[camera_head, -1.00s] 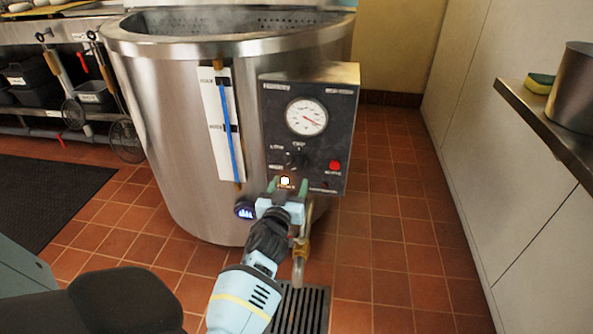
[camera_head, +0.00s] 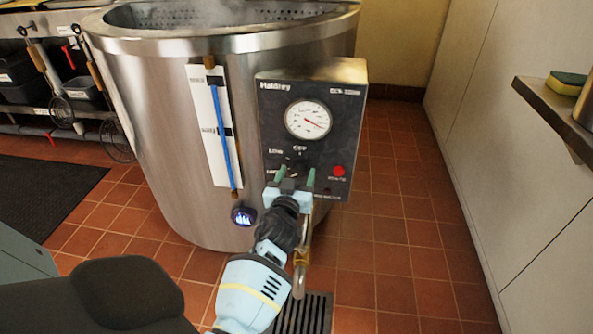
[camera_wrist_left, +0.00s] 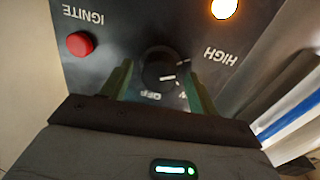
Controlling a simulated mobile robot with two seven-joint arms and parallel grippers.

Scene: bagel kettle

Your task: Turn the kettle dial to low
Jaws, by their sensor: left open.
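The kettle dial (camera_wrist_left: 160,68) is a round black knob on the dark control box (camera_head: 333,103). In the head view it is mostly hidden by my gripper, below the OFF label and beside LOW. In the left wrist view, upside down, OFF and HIGH show near the dial; I cannot tell its exact setting. My left gripper (camera_head: 296,174) is at the lower part of the box, its green fingers pointing at it. In the wrist view, the open fingers (camera_wrist_left: 158,85) stand on either side of the dial, with a gap to it. My right gripper is not in view.
A red ignite button (camera_head: 338,171) and a gauge (camera_head: 308,119) share the box. The steel kettle (camera_head: 150,130) stands behind, with a blue sight tube (camera_head: 226,135). A brass-fitted pipe (camera_head: 300,272) hangs below the box. A shelf (camera_head: 555,115) juts out at right.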

